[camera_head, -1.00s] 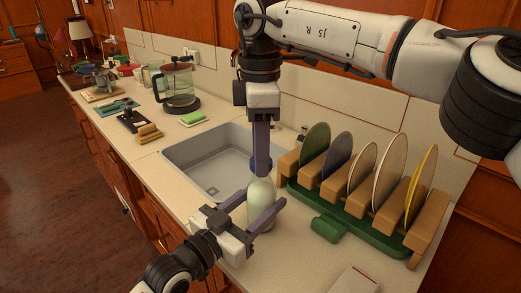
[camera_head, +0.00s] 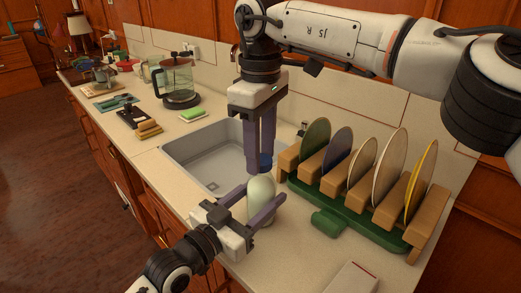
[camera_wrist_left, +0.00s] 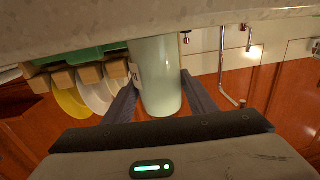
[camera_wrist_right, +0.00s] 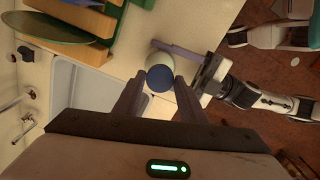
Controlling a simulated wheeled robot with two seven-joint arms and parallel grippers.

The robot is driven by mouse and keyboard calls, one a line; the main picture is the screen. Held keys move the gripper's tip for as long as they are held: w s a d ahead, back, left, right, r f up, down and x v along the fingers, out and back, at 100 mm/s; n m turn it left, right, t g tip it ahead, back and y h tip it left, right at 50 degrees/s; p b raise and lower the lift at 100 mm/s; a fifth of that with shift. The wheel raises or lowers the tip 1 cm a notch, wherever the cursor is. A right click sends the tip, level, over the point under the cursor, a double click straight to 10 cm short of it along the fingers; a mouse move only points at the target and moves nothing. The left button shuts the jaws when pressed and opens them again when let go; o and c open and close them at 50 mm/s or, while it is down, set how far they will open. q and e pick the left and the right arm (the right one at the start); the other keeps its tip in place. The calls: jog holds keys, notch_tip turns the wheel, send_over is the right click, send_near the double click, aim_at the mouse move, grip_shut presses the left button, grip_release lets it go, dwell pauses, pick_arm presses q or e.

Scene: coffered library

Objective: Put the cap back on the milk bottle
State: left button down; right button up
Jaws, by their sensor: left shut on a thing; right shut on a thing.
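The milk bottle (camera_head: 261,200) is pale and stands upright on the counter beside the sink. My left gripper (camera_head: 262,199) is shut on it, with its fingers on either side of the body; the left wrist view also shows the bottle (camera_wrist_left: 156,80) between the fingers. The blue cap (camera_head: 266,161) is between the fingertips of my right gripper (camera_head: 264,166), which is shut on it and points down above the bottle. In the right wrist view the cap (camera_wrist_right: 160,78) overlaps the bottle's pale top (camera_wrist_right: 160,62). I cannot tell whether cap and bottle touch.
A green and wooden rack (camera_head: 350,215) with several plates stands close to the right of the bottle. The sink (camera_head: 208,158) lies behind it to the left. A glass jug (camera_head: 179,82), a green-topped sponge (camera_head: 193,115) and other items stand farther along the counter.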

jog(key=o, duration=1)
jog(key=shift+r, duration=2.3)
jog(key=shift+c, duration=0.4)
